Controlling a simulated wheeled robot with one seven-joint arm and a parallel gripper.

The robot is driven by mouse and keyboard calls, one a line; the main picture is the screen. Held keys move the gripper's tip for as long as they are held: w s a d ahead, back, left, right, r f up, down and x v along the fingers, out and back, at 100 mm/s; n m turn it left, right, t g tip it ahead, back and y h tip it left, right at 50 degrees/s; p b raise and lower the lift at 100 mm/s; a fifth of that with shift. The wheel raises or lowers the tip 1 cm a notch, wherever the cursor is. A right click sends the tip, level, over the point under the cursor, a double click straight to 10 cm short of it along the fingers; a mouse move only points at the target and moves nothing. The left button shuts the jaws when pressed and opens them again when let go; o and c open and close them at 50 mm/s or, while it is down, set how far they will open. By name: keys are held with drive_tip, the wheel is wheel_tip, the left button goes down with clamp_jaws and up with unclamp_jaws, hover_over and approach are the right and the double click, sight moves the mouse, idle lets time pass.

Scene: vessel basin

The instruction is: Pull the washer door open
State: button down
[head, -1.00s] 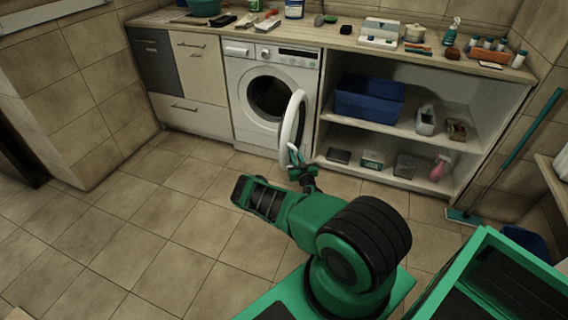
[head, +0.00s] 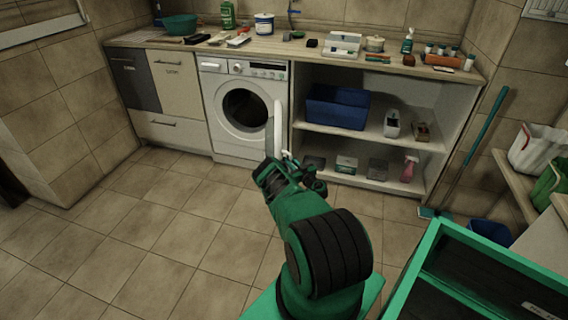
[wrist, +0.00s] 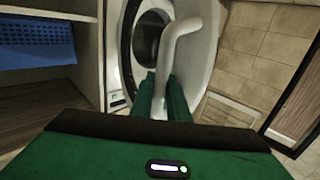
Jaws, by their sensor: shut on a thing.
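The white washer (head: 240,110) stands under the counter with its round door (head: 277,128) swung open, standing out from the front and seen nearly edge-on. The dark drum opening (head: 245,108) is uncovered. My gripper (head: 287,160) is at the door's lower free edge. In the wrist view, the green fingers of my gripper (wrist: 163,98) are shut on the pale door handle (wrist: 172,52), a bent bar on the door (wrist: 205,60). The fingertips are too small to make out in the head view.
Right of the washer is an open shelf (head: 375,128) with a blue crate (head: 337,106) and bottles. Cabinets (head: 160,90) stand at the left. Tiled floor (head: 150,220) is clear in front. A mop (head: 470,150) leans at the right.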

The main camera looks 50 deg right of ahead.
drive_tip(key=shift+s+d+f+y, duration=0.1)
drive_tip(key=shift+s+f+y, duration=0.2)
drive_tip(key=shift+s+y, duration=0.15)
drive_tip(key=shift+s+d+n, duration=0.15)
drive_tip(key=shift+s+n, duration=0.05)
drive_tip(key=shift+n, duration=0.1)
drive_tip(key=c, duration=1.8)
unclamp_jaws()
drive_tip(key=shift+r+t, duration=0.3)
drive_tip(key=shift+r, duration=0.05)
drive_tip(key=shift+o, duration=0.4)
drive_tip(key=shift+r, duration=0.1)
